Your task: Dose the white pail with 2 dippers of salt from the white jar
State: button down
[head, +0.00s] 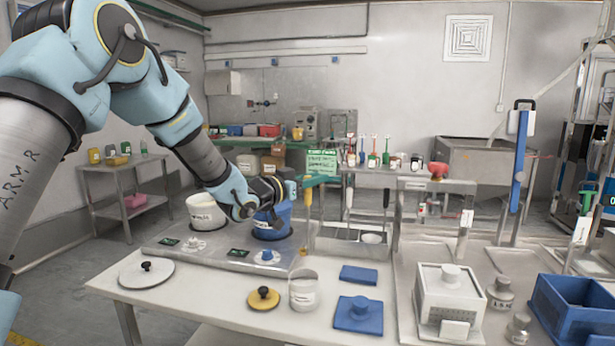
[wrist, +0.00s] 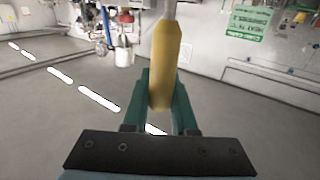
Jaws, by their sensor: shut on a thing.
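My gripper (head: 312,182) is shut on the yellow handle of a dipper (head: 308,198). It holds the handle above the table, just right of the blue pail. In the wrist view the yellow handle (wrist: 164,65) sits between the teal fingers, with a metal shank beyond it. The dipper's bowl is not clear, so I cannot tell whether it holds salt. The white pail (head: 203,216) stands open on the left scale, left of my gripper. A white jar (head: 303,294) with a label stands at the table's front, below my gripper; its contents are not visible.
A blue pail (head: 272,230) stands on the right scale, close to my gripper. A white lid (head: 146,275), a yellow lid (head: 263,300) and a blue square lid (head: 358,318) lie on the table. A white box (head: 450,300) and blue bin (head: 570,310) stand at right.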

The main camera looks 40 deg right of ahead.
notch_tip(320, 180, down, 14)
jog(key=b, duration=0.9)
jog(key=shift+r, duration=0.35)
dwell(0.7)
notch_tip(320, 180, up, 11)
jog(key=p, duration=0.5)
jog(key=shift+r+p, duration=0.2)
jog(key=shift+p, duration=0.2)
dwell(0.5)
